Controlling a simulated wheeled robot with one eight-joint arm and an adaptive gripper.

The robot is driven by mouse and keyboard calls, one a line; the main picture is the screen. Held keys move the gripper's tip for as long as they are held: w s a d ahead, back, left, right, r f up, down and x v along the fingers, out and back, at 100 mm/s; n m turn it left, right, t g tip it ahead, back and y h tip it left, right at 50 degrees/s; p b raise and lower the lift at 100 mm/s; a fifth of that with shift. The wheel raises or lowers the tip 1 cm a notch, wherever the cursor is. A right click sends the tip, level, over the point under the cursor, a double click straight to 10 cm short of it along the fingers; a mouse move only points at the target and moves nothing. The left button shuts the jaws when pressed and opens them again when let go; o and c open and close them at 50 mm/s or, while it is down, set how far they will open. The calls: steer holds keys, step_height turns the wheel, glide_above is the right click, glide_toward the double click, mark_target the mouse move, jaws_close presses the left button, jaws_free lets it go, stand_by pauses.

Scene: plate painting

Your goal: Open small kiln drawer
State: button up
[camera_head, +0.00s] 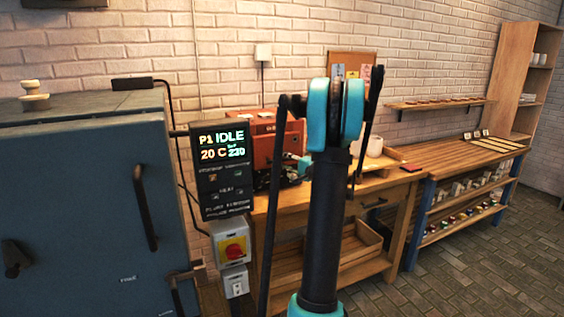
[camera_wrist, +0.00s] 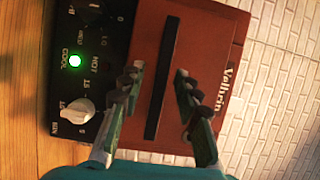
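The small kiln (camera_head: 280,140) is an orange-red box on the wooden workbench, partly hidden behind my arm in the head view. In the wrist view its red drawer front (camera_wrist: 205,45) fills the middle, with a long black bar handle (camera_wrist: 167,50) on it. The drawer looks shut. My gripper (camera_wrist: 159,74) is open, with one finger on each side of the handle and a gap to it on both sides. In the head view my gripper is mostly hidden behind my arm.
The kiln's black panel (camera_wrist: 82,60) has a lit green COOL light and a white knob (camera_wrist: 77,110). A large blue kiln (camera_head: 75,210) with a display (camera_head: 223,170) stands at the left. White cups (camera_head: 372,147) and a tray share the workbench (camera_head: 290,196). Floor at the right is clear.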

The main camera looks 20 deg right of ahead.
steer(key=shift+w+a, duration=0.15)
steer(key=shift+w, duration=0.15)
steer(key=shift+c, duration=0.6)
jaws_close()
